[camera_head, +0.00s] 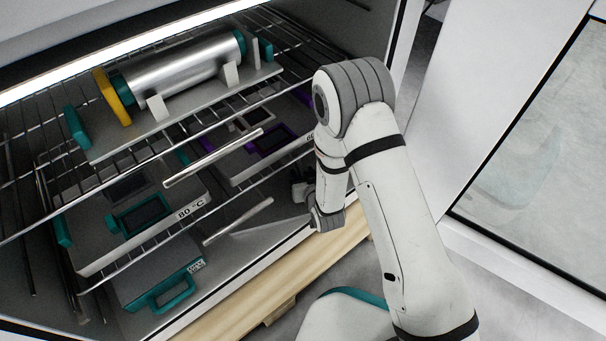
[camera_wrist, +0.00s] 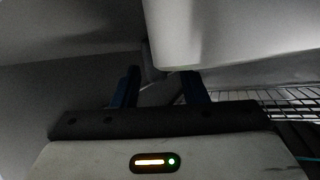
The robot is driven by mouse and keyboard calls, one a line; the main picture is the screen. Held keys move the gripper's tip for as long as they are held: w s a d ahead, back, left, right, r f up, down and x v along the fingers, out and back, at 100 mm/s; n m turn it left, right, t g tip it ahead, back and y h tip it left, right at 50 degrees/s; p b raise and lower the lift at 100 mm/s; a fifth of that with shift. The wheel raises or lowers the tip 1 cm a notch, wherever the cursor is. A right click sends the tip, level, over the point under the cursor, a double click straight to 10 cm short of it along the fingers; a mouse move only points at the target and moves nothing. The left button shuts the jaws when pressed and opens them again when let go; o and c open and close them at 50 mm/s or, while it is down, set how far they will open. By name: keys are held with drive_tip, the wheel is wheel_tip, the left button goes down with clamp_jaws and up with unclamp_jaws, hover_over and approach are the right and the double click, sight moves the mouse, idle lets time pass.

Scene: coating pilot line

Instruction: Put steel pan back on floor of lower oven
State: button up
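The lower oven is open in the head view, with a bare grey floor (camera_head: 255,250) beneath its wire racks. I cannot clearly make out the steel pan; a grey box with a teal handle (camera_head: 168,285) sits low at the front left of the oven. My gripper is at the oven's front right side in the head view, mostly hidden by my wrist. In the wrist view my gripper (camera_wrist: 160,85) has two blue fingers standing apart, with nothing clearly held between them. A large pale rounded shape (camera_wrist: 187,35) hangs close beyond the fingers; I cannot tell what it is.
A steel roller (camera_head: 180,75) with teal and yellow ends rests on a tray on the upper rack. A tray labelled 80 °C (camera_head: 150,232) holds framed dark pieces on a rack below. Two metal bars, upper (camera_head: 213,158) and lower (camera_head: 238,221), project at the front. A wire rack (camera_wrist: 285,100) shows at right.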

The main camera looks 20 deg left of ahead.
drive_tip(key=p+v, duration=0.3)
drive_tip(key=v, duration=0.8)
drive_tip(key=shift+s+d+r, duration=0.15)
drive_tip(key=shift+s+d, duration=0.05)
drive_tip(key=shift+s, duration=0.05)
drive_tip(key=w+d+r+m+g+h, duration=0.2)
drive_tip(key=w+d+r+h, duration=0.15)
drive_tip(key=d+r, duration=0.35)
drive_tip(key=w+d+r+m+g+h, duration=0.1)
drive_tip(key=w+d+r+m+h, duration=0.15)
drive_tip(key=w+d+r, duration=0.4)
drive_tip(key=s+d+r+m+g+h, duration=0.1)
drive_tip(key=s+d+r+g, duration=0.2)
drive_tip(key=s+d+r, duration=0.3)
drive_tip(key=s+d+r+m+g+h, duration=0.1)
drive_tip(key=s+d+r+g+h, duration=0.1)
drive_tip(key=s+d+r, duration=0.5)
drive_tip(key=s+d+g, duration=0.1)
drive_tip(key=s+d, duration=0.4)
drive_tip(key=shift+s+m, duration=0.3)
drive_tip(key=shift+m, duration=0.05)
